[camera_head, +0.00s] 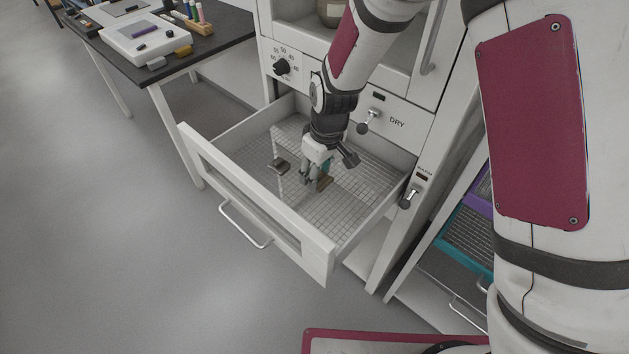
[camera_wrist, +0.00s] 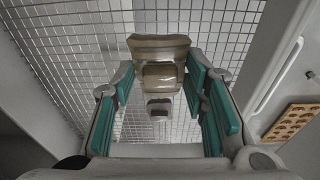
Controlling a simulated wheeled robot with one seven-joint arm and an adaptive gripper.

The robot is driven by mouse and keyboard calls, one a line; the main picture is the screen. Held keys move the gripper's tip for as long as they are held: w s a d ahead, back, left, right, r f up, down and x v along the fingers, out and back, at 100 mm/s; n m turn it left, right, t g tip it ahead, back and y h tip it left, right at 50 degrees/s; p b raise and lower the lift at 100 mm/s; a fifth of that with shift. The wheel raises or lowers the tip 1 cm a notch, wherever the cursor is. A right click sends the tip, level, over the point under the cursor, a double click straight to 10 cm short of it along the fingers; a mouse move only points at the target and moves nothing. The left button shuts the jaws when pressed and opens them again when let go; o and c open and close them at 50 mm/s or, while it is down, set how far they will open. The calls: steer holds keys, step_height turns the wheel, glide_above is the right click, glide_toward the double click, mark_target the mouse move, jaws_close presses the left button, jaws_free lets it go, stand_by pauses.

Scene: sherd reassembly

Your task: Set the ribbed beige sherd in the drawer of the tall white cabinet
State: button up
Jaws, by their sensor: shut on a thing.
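The tall white cabinet (camera_head: 408,120) has its drawer (camera_head: 232,190) pulled well out, with a wire-grid floor. My gripper (camera_head: 318,180) is inside the drawer, pointing down, right of its middle. In the wrist view its teal-padded fingers (camera_wrist: 163,90) are shut on a beige sherd (camera_wrist: 158,48) with band-like ridges. In the head view the sherd (camera_head: 326,180) shows only partly behind the fingers, low over the grid. I cannot tell whether it touches the grid.
The drawer's front panel (camera_head: 262,210) and side walls surround my gripper. Grid floor is free around it. A dark-topped table (camera_head: 130,62) with tools stands at left. A rack with teal (camera_head: 462,245) and purple trays is at right. The wrist view shows a tan holed board (camera_wrist: 291,121).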

mark_target(316, 195)
steer(key=shift+f, duration=3)
steer(key=shift+f+b, duration=0.2)
steer(key=shift+b, duration=0.15)
steer(key=o, duration=1.2)
